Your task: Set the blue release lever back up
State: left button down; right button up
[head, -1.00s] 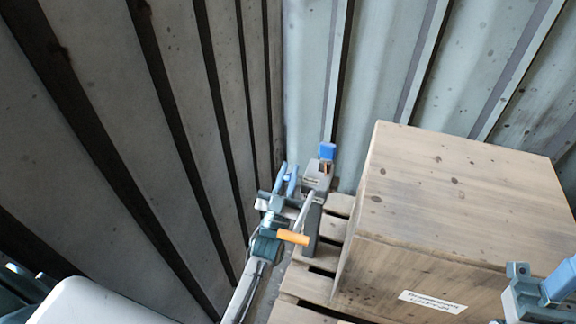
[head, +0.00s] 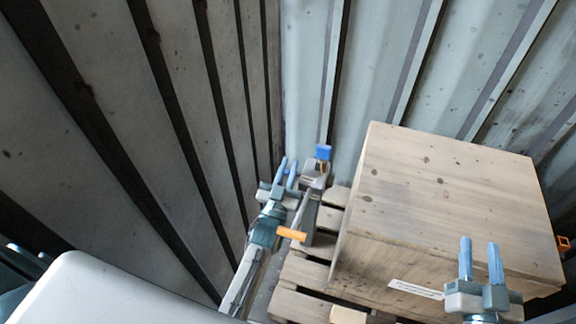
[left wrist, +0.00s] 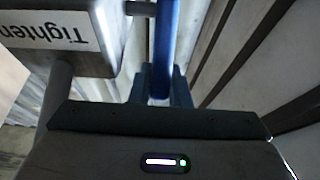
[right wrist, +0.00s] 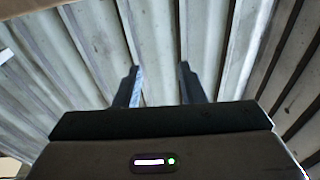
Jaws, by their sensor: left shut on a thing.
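In the left wrist view a blue lever (left wrist: 165,45) runs up the picture from between the fingers of my left gripper (left wrist: 165,85). A short dark pin links the lever to a grey block (left wrist: 85,55) with a "Tighten" label. In the head view my left gripper (head: 286,174) is beside the grey device (head: 314,177), which has a blue cap (head: 323,152). There I cannot tell the lever from the blue fingers. My right gripper (head: 481,260) is open and empty; its fingers stand apart in its wrist view (right wrist: 158,88).
A large wooden box (head: 450,200) stands on a wooden pallet (head: 300,271) right of the device. Corrugated metal walls (head: 400,60) close in behind and at the left. An orange handle (head: 291,233) shows by my left arm.

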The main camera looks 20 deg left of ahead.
pick_arm(q)
jog(key=shift+w+r+g+p, duration=0.2)
jog(key=shift+g+p, duration=0.1)
jog(key=shift+p, duration=0.55)
jog(key=shift+f+p, duration=0.1)
jog(key=shift+p, duration=0.55)
pick_arm(e)
jog(key=s+a+f+g, duration=0.1)
jog(key=s+f+g, duration=0.8)
jog(key=f, duration=0.4)
jog(key=shift+a+f+g, duration=0.2)
jog(key=shift+f+g, duration=0.15)
jog(key=shift+g, duration=0.15)
pick_arm(q)
jog(key=c, duration=1.6)
grip_release()
jog(key=shift+c, duration=0.2)
jog(key=v, duration=1)
jog(key=shift+s, duration=0.4)
pick_arm(e)
jog(key=shift+w+r, duration=0.1)
jog(key=shift+r, duration=0.05)
